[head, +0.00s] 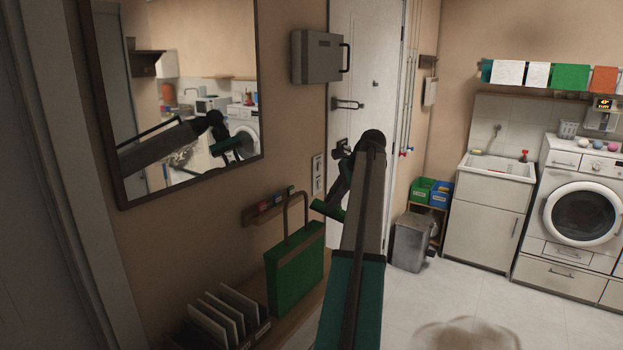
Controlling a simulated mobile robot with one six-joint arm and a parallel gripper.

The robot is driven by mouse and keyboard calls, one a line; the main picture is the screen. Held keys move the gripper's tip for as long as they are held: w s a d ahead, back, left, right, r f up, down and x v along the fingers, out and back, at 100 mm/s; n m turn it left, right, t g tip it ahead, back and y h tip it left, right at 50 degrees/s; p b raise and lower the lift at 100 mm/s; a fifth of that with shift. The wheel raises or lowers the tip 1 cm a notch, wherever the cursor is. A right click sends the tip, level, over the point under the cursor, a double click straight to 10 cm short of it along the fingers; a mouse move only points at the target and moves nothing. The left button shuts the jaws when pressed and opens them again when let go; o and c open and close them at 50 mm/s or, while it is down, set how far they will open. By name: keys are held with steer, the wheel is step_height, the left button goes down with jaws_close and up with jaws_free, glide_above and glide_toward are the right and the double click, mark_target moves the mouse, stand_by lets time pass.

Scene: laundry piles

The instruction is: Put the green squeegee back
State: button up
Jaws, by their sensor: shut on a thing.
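My gripper (336,192) is left of centre, past the bend of my arm and in front of the white door. It is small and dark here, and its fingertips are hard to make out. It is shut on a dark green bar-like thing, which looks like the green squeegee (325,209), held tilted in the air. My arm hides part of it. The mirror (190,85) on the left wall also reflects my arm with a green piece at its end.
A wall rack (262,207) with small coloured pieces hangs above a green handled case (296,268) on a low bench. A grey wall box (316,57), bin (411,242), sink cabinet (487,215) and washing machine (580,212) stand around. The floor at right is open.

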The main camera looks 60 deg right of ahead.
steer(key=s+d+f+m+g, duration=0.1)
steer(key=s+d+f+m, duration=0.1)
steer(key=f, duration=0.4)
steer(key=s+d+f+m+y+b, duration=0.1)
steer(key=s+d+f+m, duration=0.1)
steer(key=s+f, duration=0.4)
steer(key=shift+s+d+f+g+b, duration=0.15)
steer(key=shift+d+f+g+b, duration=0.2)
steer(key=shift+d+f, duration=0.45)
steer(key=shift+s+d+r, duration=0.1)
